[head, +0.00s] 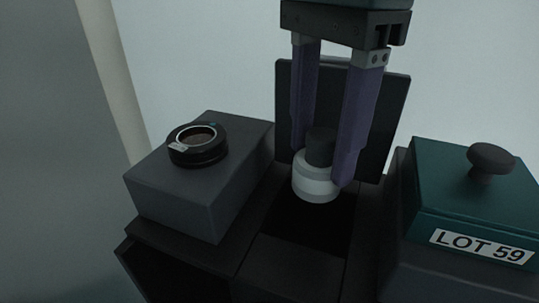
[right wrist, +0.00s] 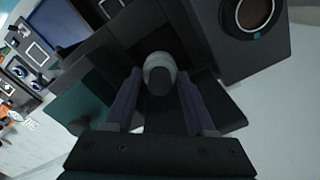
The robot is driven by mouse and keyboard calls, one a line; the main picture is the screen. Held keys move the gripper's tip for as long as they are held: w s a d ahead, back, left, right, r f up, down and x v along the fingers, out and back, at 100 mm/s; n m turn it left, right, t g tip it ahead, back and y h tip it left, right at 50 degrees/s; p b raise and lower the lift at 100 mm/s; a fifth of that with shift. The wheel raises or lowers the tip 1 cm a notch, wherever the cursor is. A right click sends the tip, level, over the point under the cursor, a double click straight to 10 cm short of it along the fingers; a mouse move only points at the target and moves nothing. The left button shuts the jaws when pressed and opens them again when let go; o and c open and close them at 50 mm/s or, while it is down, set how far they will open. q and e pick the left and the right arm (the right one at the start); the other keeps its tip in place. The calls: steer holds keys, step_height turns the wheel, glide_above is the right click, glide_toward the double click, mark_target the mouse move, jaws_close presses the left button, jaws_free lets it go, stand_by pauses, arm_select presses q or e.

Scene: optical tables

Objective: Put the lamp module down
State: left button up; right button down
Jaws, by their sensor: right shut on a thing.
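The lamp module (head: 317,184) has a pale, white-banded round body with a dark cylindrical top. It hangs upright over a dark recess between two blocks, and I cannot tell whether its base touches anything. My right gripper (head: 325,160) comes down from above, its two purple fingers shut on the dark top of the module. The right wrist view also shows the lamp module (right wrist: 160,72) between the fingers of the right gripper (right wrist: 162,100). My left gripper is not in view.
A dark grey block (head: 182,196) at left bears a black ring-shaped optic (head: 198,146). A teal box (head: 455,215) with a dark knob and a "LOT 59" label stands at right. A dark upright panel (head: 395,110) stands behind the recess.

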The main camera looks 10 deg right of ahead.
step_height(320, 180, down, 10)
steer(key=shift+d+f, duration=0.1)
steer(key=shift+f, duration=0.05)
stand_by(0.4)
steer(key=c, duration=0.5)
jaws_free()
steer(key=shift+w+f, duration=0.1)
step_height(320, 180, up, 12)
steer(key=shift+r, duration=0.15)
